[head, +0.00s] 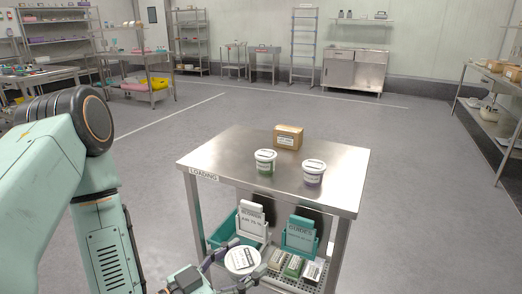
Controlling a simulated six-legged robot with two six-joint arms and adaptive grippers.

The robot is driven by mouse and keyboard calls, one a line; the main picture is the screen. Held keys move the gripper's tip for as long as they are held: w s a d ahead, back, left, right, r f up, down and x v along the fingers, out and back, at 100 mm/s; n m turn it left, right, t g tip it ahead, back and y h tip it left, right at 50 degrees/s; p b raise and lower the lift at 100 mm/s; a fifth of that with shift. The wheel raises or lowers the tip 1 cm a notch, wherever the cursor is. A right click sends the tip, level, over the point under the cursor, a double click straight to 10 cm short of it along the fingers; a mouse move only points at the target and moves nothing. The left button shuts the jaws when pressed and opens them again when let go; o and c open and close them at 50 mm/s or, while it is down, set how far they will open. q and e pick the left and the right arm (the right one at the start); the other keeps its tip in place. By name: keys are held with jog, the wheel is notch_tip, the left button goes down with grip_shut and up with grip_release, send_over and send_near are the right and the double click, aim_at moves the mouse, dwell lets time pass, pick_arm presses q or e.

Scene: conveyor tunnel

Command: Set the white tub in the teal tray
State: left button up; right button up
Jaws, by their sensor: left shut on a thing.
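My left gripper (238,270) is low at the bottom of the head view, in front of the table's lower shelf. It is shut on a white tub (243,259), whose round lid with a dark label faces up. The teal tray (220,234) is on the lower shelf, just behind and to the left of the held tub. Its front is partly hidden by the gripper and tub. Two more white tubs, one with greenish contents (265,162) and one with purplish contents (313,173), stand on the tabletop. My right gripper is out of view.
The steel table (220,160) also bears a cardboard box (288,137). On its lower shelf are a white labelled holder (252,220), a teal holder marked GUIDES (300,236) and several small boxes (293,266). The table's front leg (340,250) stands right of them. Open floor surrounds the table.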

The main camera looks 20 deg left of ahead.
pick_arm(q)
jog(key=shift+w+d+r, duration=0.25)
jog(key=shift+r, duration=0.1)
jog(key=w+a+r+n+t+y, duration=0.1)
jog(key=w+a+r+n+y, duration=0.1)
jog(key=w+a+n+y, duration=0.7)
jog(key=w+a+y, duration=0.5)
jog(key=w+a, duration=0.4)
jog(key=w, duration=0.2)
jog(key=shift+w+a+r, duration=0.25)
jog(key=shift+w, duration=0.05)
jog(key=shift+w, duration=0.1)
